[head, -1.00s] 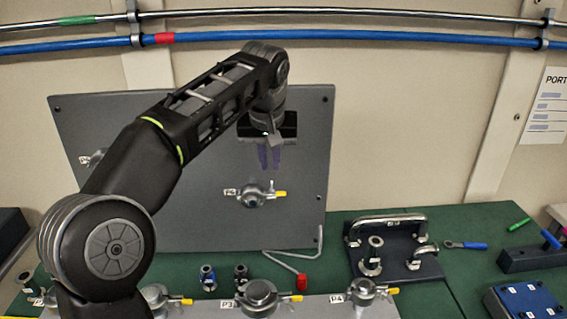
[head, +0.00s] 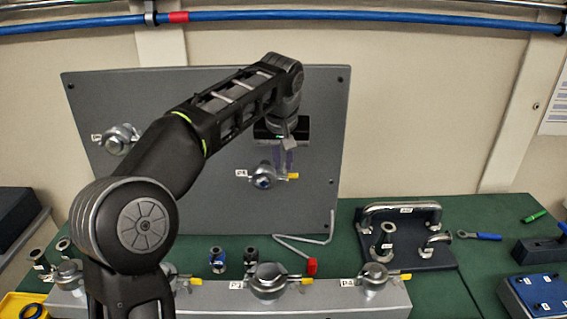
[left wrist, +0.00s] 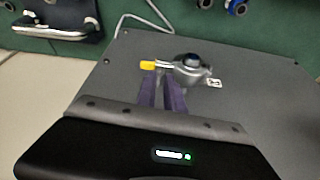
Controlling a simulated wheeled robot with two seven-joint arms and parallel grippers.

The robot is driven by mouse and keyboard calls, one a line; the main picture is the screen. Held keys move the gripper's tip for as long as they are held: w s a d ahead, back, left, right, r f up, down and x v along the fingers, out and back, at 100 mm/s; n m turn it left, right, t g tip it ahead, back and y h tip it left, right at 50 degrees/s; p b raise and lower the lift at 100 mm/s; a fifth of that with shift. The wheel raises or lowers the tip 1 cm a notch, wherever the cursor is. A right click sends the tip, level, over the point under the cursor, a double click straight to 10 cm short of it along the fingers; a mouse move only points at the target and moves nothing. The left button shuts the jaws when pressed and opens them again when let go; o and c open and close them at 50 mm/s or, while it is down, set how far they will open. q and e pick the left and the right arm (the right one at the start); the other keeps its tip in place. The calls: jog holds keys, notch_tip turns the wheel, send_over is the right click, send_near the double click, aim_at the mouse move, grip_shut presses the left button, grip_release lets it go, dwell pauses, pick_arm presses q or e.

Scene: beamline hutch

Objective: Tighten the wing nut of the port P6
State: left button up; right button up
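Port P6 (head: 262,178) is a round metal clamp on the upright grey panel (head: 215,215), with its label at its left. Its yellow-ended wing nut (head: 292,177) sticks out to the right. In the left wrist view, the port (left wrist: 190,68) and the yellow wing-nut end (left wrist: 147,64) lie just beyond my fingertips. My left gripper (head: 284,166) is just above the wing nut, its purple fingers pointing down. The fingers (left wrist: 160,77) show a gap with nothing between them. I cannot tell whether they touch the nut. My right gripper is not in view.
Another clamped port (head: 118,139) is at the panel's upper left. A grey bench rail (head: 330,298) with several clamped ports runs along the front. A bent rod with a red end (head: 311,266) lies by the panel's foot. A dark fixture with a handle (head: 410,250) stands at right.

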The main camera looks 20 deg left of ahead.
pick_arm(q)
jog(key=shift+w+f, duration=0.1)
jog(key=shift+f, duration=0.1)
jog(key=shift+c, duration=0.2)
grip_shut()
